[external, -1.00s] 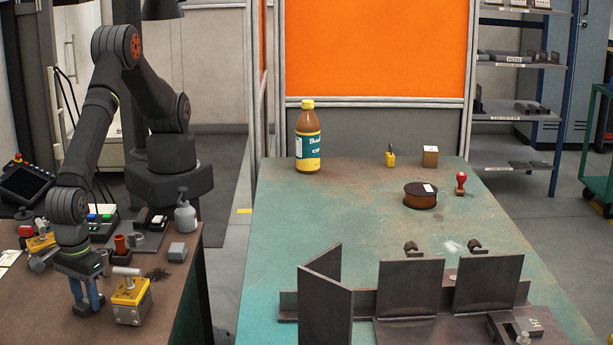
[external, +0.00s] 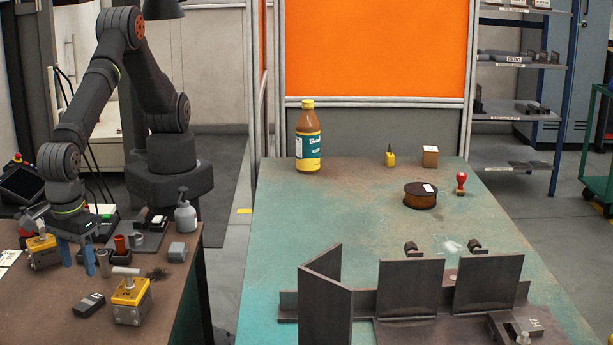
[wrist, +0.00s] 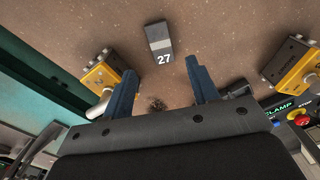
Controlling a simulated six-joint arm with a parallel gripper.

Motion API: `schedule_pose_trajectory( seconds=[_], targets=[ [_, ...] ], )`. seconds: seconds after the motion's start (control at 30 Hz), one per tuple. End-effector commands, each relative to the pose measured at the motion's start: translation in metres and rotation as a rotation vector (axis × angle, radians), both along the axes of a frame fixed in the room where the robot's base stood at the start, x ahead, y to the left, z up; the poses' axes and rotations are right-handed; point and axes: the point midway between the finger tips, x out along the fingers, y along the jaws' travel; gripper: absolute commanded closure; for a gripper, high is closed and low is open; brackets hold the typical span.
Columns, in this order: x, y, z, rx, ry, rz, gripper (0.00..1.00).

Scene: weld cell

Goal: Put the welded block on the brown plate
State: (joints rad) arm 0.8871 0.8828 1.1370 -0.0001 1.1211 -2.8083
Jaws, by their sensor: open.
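A small dark grey block (external: 88,305) with a pale end lies on the brown left tabletop (external: 45,325); I take it for the welded block. In the wrist view this block (wrist: 159,36) carries the number 27 and lies beyond the fingertips, apart from them. My gripper (external: 80,264) is above and behind it in the external view. Its two blue fingers (wrist: 162,72) are spread with nothing between them. No separate brown plate is clear; the brown surface under the block may be it.
A yellow-and-grey clamp block (external: 131,302) stands just right of the block, and another (external: 42,252) stands left of my gripper. The green table (external: 270,230) holds steel plates (external: 410,287) and a round brown disc (external: 420,203).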

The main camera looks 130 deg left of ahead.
Motion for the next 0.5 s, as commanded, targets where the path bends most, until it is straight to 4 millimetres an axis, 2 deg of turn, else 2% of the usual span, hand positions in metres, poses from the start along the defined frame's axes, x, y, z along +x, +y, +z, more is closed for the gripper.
schedule_pose_trajectory(
  seconds=[0.1, 0.2, 0.5],
  targets=[
    [0.000, 0.000, 0.019, -0.002, -0.002, 0.000, 0.46],
    [0.000, 0.000, 0.027, 0.000, 0.000, 0.000, 0.46],
    [0.000, 0.000, 0.032, 0.001, 0.000, 0.000, 0.46]
  ],
)
